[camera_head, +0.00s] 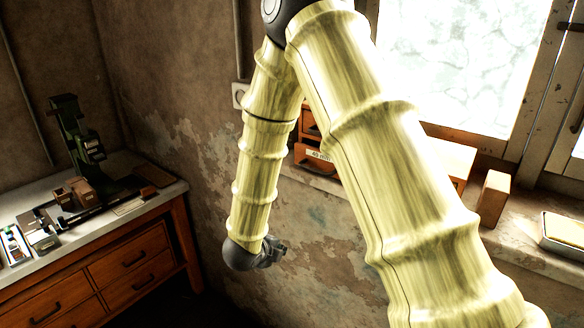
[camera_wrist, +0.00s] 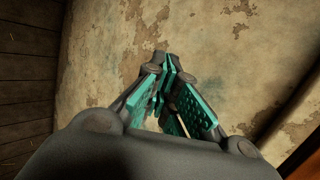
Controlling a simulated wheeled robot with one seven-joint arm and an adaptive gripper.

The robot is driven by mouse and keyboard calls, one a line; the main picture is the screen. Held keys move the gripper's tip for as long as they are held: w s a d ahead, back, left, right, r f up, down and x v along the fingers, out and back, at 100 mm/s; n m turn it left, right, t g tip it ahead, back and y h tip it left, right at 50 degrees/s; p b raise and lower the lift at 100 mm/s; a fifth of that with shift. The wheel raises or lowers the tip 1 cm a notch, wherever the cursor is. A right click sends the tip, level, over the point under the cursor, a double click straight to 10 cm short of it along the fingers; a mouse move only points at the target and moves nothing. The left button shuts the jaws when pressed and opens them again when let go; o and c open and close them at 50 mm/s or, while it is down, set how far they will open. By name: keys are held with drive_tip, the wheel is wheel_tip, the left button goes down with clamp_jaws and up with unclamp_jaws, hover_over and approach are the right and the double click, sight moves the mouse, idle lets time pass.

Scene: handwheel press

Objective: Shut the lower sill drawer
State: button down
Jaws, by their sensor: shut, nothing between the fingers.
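A small wooden drawer unit (camera_head: 309,122) stands on the window sill, and my arm hides most of its right side. Its lower drawer (camera_head: 316,157) has a pale label on the front and seems to stick out past the upper part; how far is hard to tell. My gripper (camera_head: 272,250) hangs below and left of the drawer, in front of the wall and apart from the unit. In the wrist view my gripper (camera_wrist: 167,78) has its teal-padded fingers together, with nothing between them. The drawer is not recognisable in the wrist view.
The stone sill (camera_head: 525,235) runs right under the bright window, bearing a wooden block (camera_head: 493,198) and a shallow tray (camera_head: 562,232). At left stands a bench (camera_head: 120,235) with drawers, a green press (camera_head: 75,140) and small items. Peeling wall (camera_wrist: 230,40) faces my gripper.

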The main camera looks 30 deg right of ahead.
sight(308, 155)
wheel_tip(308, 155, up, 29)
drive_tip(key=w+a+m+g+p, duration=0.1)
drive_tip(key=w+m+g+p, duration=0.2)
drive_tip(key=m, duration=1.7)
drive_tip(key=w+d+f+p, duration=0.4)
drive_tip(key=d+f+p, duration=0.2)
drive_tip(key=d, duration=0.4)
drive_tip(key=shift+d+f+t+h+p, duration=0.2)
drive_tip(key=shift+f+t+h+p, duration=0.1)
drive_tip(key=shift+f+h+p, duration=0.15)
drive_tip(key=shift+d+r, duration=0.1)
